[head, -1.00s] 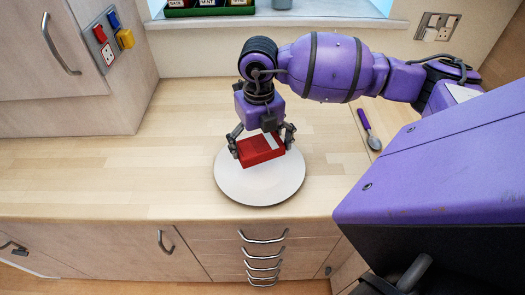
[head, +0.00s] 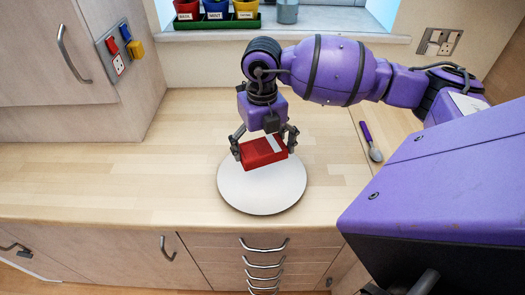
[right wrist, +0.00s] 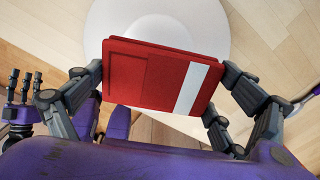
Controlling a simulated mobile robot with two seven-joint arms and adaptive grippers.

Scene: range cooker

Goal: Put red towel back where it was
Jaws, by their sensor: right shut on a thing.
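The red towel (head: 263,151) is a folded red block with a white stripe. My right gripper (head: 264,146) is shut on it, with a finger at each side, over a round white plate (head: 262,192) on the wooden counter. In the right wrist view the towel (right wrist: 150,80) lies between the two fingers (right wrist: 163,82), and the white plate (right wrist: 105,22) shows behind it. I cannot tell whether the towel touches the plate. My left gripper does not show in the head view; in the right wrist view a dark hand-like part (right wrist: 20,105) shows at the left edge.
A purple-handled spoon (head: 371,142) lies on the counter right of the plate. Potted containers in a green tray (head: 217,22) and a grey cup (head: 287,12) stand on the windowsill. Wall sockets (head: 118,48) are at left. The counter left of the plate is clear.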

